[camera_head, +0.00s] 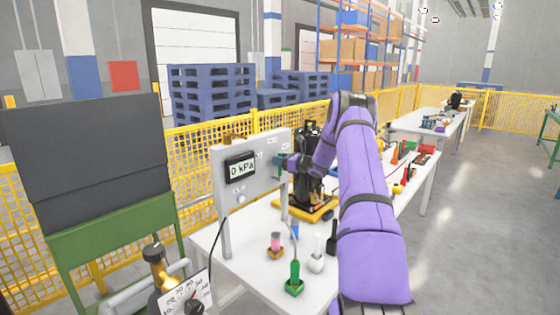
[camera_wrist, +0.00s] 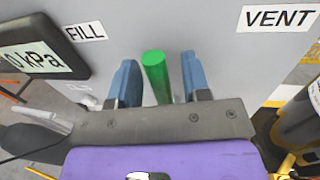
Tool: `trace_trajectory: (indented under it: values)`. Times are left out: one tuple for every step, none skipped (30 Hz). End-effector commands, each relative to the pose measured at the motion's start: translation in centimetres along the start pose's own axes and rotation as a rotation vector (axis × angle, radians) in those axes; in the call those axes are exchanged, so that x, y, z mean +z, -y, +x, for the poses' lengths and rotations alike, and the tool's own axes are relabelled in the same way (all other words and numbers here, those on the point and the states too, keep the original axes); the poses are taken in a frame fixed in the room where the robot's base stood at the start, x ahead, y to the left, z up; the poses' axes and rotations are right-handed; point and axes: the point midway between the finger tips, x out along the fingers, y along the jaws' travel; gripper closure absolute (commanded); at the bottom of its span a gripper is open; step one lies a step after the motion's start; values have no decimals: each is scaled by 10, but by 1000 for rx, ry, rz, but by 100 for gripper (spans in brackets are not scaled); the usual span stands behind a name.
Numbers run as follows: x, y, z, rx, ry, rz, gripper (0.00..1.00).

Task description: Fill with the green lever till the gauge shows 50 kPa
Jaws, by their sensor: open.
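The grey panel (camera_head: 250,198) stands upright on the white table, and its digital gauge (camera_head: 241,169) reads 0 kPa. In the wrist view part of the gauge (camera_wrist: 38,60) shows at the left edge. The green lever (camera_wrist: 156,78) sticks out from the panel between the FILL label (camera_wrist: 86,31) and the VENT label (camera_wrist: 281,18). My gripper (camera_wrist: 161,80) is open, with its two blue fingers on either side of the lever. A gap shows at the right finger; the left finger is very near the lever. In the head view my gripper (camera_head: 281,163) is at the panel's right part.
A black and yellow machine (camera_head: 313,205) stands behind my arm. Small coloured items, including a green one (camera_head: 294,283) and a pink one (camera_head: 275,242), stand on the white table (camera_head: 228,262) in front. Yellow fencing (camera_head: 190,150) runs behind.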

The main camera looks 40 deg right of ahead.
Motion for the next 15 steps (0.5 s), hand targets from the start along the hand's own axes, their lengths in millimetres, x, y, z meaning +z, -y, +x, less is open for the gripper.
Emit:
trace_trajectory:
  values:
    - [0, 0, 0, 0, 0, 0, 57]
    - [0, 0, 0, 0, 0, 0, 57]
    - [0, 0, 0, 0, 0, 0, 57]
    - [0, 0, 0, 0, 0, 0, 57]
    - [0, 0, 0, 0, 0, 0, 57]
    - [0, 0, 0, 0, 0, 0, 61]
    - [0, 0, 0, 0, 0, 0, 68]
    - [0, 0, 0, 0, 0, 0, 75]
    - [0, 0, 0, 0, 0, 0, 84]
    - [0, 0, 0, 0, 0, 0, 91]
    - [0, 0, 0, 0, 0, 0, 98]
    - [0, 0, 0, 0, 0, 0, 100]
    - [0, 0, 0, 0, 0, 0, 100]
    - [0, 0, 0, 0, 0, 0, 100]
    - [0, 0, 0, 0, 0, 0, 100]
